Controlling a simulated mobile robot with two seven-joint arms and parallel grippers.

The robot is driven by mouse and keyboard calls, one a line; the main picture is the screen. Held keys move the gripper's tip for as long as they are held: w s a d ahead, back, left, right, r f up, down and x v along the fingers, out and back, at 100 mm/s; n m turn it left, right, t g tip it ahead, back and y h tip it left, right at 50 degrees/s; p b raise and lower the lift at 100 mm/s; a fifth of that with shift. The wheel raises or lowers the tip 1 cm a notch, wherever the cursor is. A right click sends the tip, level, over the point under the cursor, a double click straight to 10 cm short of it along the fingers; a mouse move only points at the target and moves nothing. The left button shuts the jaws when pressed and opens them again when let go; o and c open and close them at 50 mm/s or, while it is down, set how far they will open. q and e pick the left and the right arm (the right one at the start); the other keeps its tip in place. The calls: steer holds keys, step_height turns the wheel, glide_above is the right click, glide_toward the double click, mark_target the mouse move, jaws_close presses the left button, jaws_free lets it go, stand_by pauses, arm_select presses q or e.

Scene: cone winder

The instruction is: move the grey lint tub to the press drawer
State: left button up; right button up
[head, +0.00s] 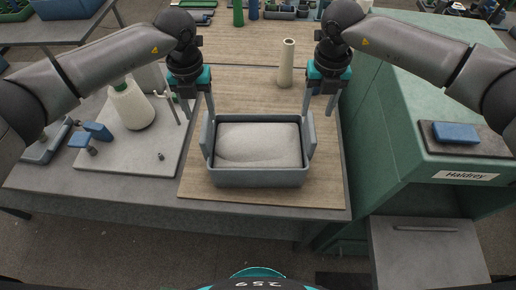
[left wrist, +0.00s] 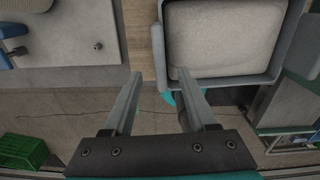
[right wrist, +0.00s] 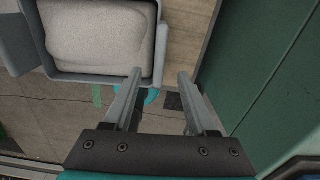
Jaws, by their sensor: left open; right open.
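The grey lint tub (head: 258,178), filled with pale lint, sits on the wooden board near the bench's front edge. It has an upright handle plate at each side. My left gripper (head: 201,112) is open above the tub's left handle; in the left wrist view that handle (left wrist: 158,52) lies just ahead, between the open fingers (left wrist: 160,74). My right gripper (head: 320,112) is open above the right handle, which shows between the fingers (right wrist: 160,73) in the right wrist view. A grey drawer-like panel with a handle (head: 430,260) lies low below the green press (head: 440,120); its inside is not visible.
A white yarn cone (head: 132,105) and blue-handled parts (head: 97,131) stand on the plate left of the tub. A cream tube (head: 287,65) stands behind the tub. A blue block (head: 455,133) lies on the press top. Bare board lies behind the tub.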

mark_target(206, 133)
arm_select(q)
step_height(206, 133, down, 10)
steer(key=shift+r, duration=0.15)
arm_select(e)
step_height(206, 133, down, 10)
steer(key=shift+r, duration=0.15)
arm_select(q)
steer(key=shift+c, duration=0.4)
arm_select(e)
steer(key=shift+c, duration=0.4)
arm_select(q)
jaws_close()
arm_select(e)
jaws_close()
arm_select(q)
steer(key=shift+w+r, duration=0.1)
arm_select(e)
steer(key=shift+r, duration=0.1)
